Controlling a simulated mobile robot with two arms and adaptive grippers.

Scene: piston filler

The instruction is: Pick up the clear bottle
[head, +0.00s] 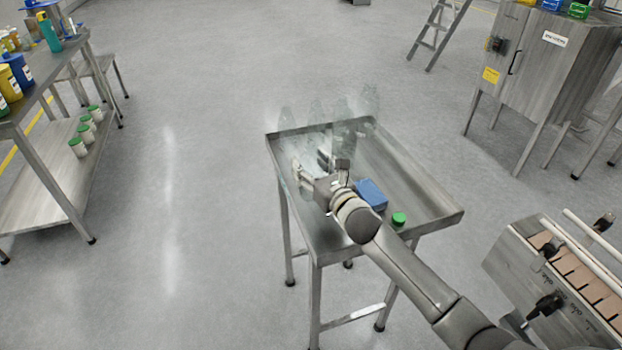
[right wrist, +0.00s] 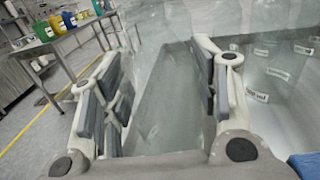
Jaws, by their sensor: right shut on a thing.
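Several clear bottles (head: 370,98) stand in the far part of a steel tray-topped table (head: 428,190) in the head view. They are very transparent and their outlines are faint. My right gripper (head: 318,168) reaches over the table's left part. In the right wrist view, a clear bottle (right wrist: 165,100) fills the space between the two fingers of my right gripper (right wrist: 160,90), which are shut on it. The bottle's lower end cannot be made out, so I cannot tell if it touches the tray. My left gripper is not in view.
A blue box (head: 371,194) and a green-capped jar (head: 398,219) sit on the table near my right arm. A shelf (head: 65,185) with jars stands at left. A conveyor (head: 560,285) is at lower right, a steel cabinet (head: 545,75) at upper right. Open floor lies left of the table.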

